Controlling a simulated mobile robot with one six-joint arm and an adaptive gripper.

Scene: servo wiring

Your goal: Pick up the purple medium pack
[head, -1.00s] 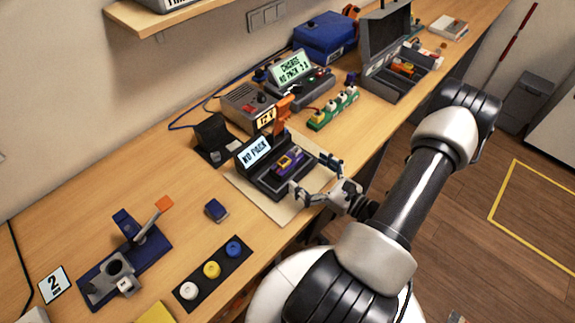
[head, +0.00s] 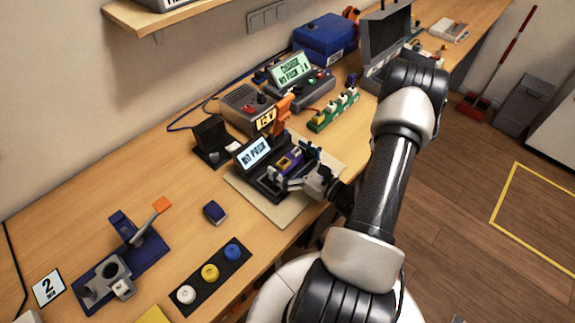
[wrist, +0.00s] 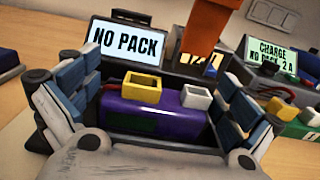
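The purple pack (wrist: 150,122) lies in the dark tray of the tester (head: 262,185), whose screen reads NO PACK. It has a yellow socket and a pale grey socket on top. In the head view the pack (head: 291,160) is partly hidden by my gripper (head: 294,172). In the wrist view my gripper (wrist: 155,102) is open, with one finger on each side of the pack. Gaps show between the fingers and the pack's ends, and the fingers do not close on it.
An orange lever (head: 284,103) stands behind the tester. A charger (head: 296,85) and a green strip with several plugs (head: 333,111) are behind to the right. A small blue block (head: 214,211) and a button strip (head: 210,275) are to the left. Bare bench lies between.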

